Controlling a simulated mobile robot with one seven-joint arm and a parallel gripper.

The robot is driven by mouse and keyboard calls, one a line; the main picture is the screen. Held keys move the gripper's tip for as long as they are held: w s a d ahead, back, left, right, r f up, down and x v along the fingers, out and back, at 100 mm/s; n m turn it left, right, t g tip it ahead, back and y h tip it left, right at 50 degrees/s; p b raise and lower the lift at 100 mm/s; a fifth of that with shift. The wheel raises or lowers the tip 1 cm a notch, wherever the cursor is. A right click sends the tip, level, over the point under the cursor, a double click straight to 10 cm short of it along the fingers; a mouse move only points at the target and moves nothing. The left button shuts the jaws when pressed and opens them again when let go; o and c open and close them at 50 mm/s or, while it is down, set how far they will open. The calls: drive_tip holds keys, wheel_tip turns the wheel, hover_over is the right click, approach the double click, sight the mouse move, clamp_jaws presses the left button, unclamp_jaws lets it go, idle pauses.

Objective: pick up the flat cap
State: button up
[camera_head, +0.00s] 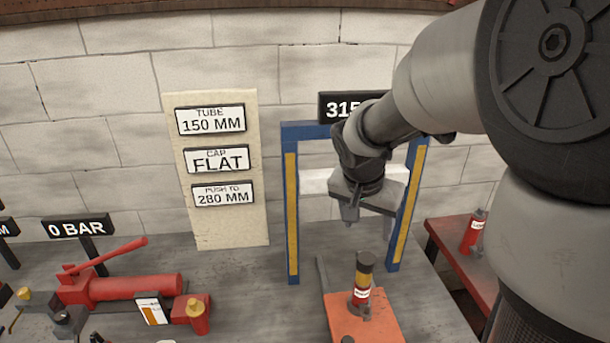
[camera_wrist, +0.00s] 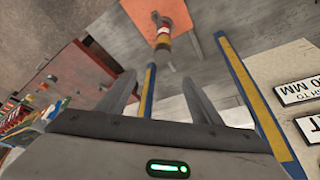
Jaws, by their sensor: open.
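I cannot pick out the flat cap with certainty in either view; small pieces at the bottom edge of the head view are cut off. A sign (camera_head: 217,160) on the wall board reads "CAP FLAT". My gripper (camera_head: 368,216) is raised in front of the blue press frame (camera_head: 291,215), above the bench, its fingers pointing down. In the wrist view my gripper (camera_wrist: 158,98) has its two fingers apart with nothing between them. A red, white and yellow jack (camera_head: 361,294) with a dark top stands upright on an orange plate (camera_head: 385,322), below my gripper.
A red hand pump (camera_head: 120,289) with a raised lever lies at left by a "0 BAR" sign (camera_head: 77,228). Another red jack (camera_head: 473,232) stands on a red surface at right. The frame's blue and yellow posts flank my gripper. Grey bench (camera_head: 255,290) is bare between pump and plate.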

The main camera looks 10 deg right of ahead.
hover_over(367, 258)
drive_tip(key=s+a, duration=0.1)
drive_tip(key=s, duration=0.1)
wheel_tip(367, 258, down, 10)
drive_tip(key=shift+a+b+x, duration=0.15)
drive_tip(key=shift+b+x, duration=0.15)
drive_tip(key=shift+x, duration=0.9)
drive_tip(key=shift+a+b+x, duration=0.1)
drive_tip(key=shift+b+x, duration=0.2)
drive_tip(key=shift+x, duration=0.9)
drive_tip(key=c, duration=1.2)
